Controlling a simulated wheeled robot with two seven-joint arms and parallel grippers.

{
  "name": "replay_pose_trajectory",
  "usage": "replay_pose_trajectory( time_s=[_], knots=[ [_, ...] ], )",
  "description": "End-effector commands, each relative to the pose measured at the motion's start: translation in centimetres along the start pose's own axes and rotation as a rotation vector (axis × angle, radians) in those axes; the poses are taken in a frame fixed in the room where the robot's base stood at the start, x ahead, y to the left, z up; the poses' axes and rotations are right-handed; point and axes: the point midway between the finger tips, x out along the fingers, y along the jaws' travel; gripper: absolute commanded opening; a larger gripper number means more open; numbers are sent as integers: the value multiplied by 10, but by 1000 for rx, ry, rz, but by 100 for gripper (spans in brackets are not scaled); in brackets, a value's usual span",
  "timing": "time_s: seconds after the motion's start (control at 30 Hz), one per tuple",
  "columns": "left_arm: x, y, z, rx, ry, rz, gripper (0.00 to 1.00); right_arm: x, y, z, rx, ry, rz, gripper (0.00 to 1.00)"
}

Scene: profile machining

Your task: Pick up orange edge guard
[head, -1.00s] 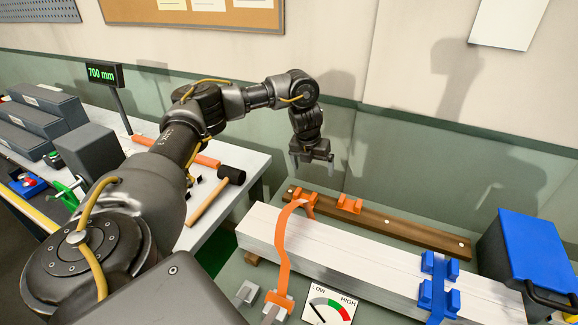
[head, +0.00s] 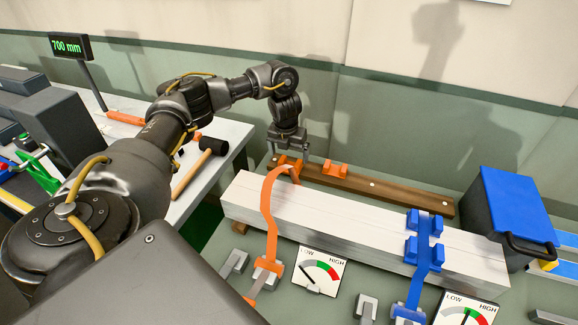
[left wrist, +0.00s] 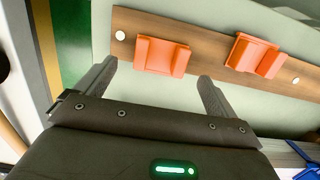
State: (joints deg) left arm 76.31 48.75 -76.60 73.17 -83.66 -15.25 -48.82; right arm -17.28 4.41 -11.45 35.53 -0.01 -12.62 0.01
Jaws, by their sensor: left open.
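Two orange edge guards sit on a brown wooden rail (head: 400,192) behind the pale metal profiles (head: 330,220). In the head view the left guard (head: 287,163) is just below my left gripper (head: 289,155), and the right guard (head: 336,170) stands apart to its right. In the left wrist view the left guard (left wrist: 162,56) lies between and slightly beyond my open fingertips (left wrist: 155,69). The other guard (left wrist: 253,54) is outside the right finger. The fingers hold nothing. My right gripper is not in view.
An orange strap (head: 269,215) and a blue strap (head: 424,262) with blue guards cross the profiles. Gauges (head: 319,271) lie in front. A blue-lidded bin (head: 515,215) stands right. A mallet (head: 205,155) lies on the left table.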

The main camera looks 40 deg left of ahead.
Motion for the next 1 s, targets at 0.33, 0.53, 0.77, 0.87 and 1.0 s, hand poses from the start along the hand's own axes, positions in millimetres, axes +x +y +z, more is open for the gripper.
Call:
replay_pose_trajectory(
  time_s=[0.33,0.53,0.77,0.87,1.0],
  knots=[
    [42,-1,-2,-1,2,0,95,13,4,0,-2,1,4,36],
    [42,-1,-1,0,1,0,95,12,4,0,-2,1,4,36],
    [41,-1,-1,0,1,0,67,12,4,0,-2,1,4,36],
    [41,-1,-1,-1,1,0,54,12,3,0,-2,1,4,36],
    [41,0,-1,-1,1,0,46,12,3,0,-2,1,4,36]
  ],
)
